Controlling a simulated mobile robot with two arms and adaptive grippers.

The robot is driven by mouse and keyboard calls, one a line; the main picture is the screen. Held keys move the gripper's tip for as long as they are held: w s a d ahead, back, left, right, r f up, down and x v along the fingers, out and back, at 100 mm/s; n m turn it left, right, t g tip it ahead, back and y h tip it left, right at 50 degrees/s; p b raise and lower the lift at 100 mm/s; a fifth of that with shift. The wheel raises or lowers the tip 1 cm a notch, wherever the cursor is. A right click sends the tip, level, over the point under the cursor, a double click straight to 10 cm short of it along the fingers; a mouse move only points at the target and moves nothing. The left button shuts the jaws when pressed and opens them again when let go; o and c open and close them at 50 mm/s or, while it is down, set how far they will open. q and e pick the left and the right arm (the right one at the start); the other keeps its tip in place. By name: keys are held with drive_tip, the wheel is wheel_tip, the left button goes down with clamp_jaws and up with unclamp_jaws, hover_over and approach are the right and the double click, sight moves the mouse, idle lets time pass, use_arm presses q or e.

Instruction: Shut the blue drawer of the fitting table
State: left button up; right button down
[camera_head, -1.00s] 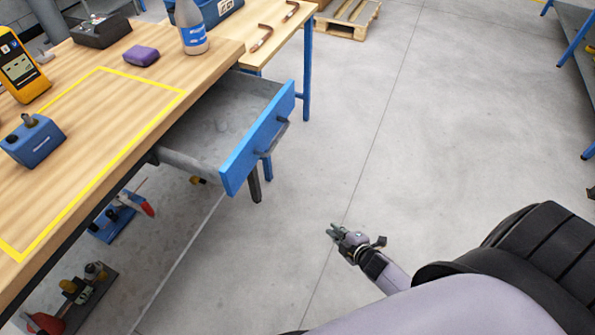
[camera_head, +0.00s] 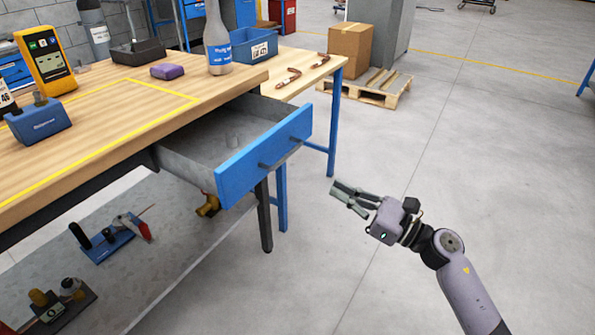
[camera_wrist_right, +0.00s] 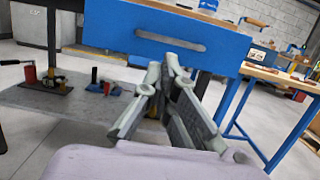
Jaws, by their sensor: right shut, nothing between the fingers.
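The blue drawer (camera_head: 262,160) of the wooden-topped fitting table (camera_head: 105,125) stands pulled well out, and its grey inside shows. My left gripper is not in view.
On the tabletop are a bottle (camera_head: 218,45), a purple block (camera_head: 167,71), a yellow meter (camera_head: 47,58) and a blue device (camera_head: 38,120). A lower shelf (camera_head: 150,240) holds tools. A second table (camera_head: 300,72) stands behind the drawer. Floor around my right arm is clear.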

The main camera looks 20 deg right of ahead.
use_arm(q)
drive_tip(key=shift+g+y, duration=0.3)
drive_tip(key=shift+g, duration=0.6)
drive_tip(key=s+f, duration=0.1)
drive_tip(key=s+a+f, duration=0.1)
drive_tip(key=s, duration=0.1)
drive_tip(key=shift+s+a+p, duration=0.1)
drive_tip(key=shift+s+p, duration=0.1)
drive_tip(key=shift+p, duration=0.15)
use_arm(e)
drive_tip(key=x, duration=1.1)
drive_tip(key=shift+w+a, duration=0.2)
drive_tip(key=shift+w, duration=0.05)
drive_tip(key=shift+w, duration=0.1)
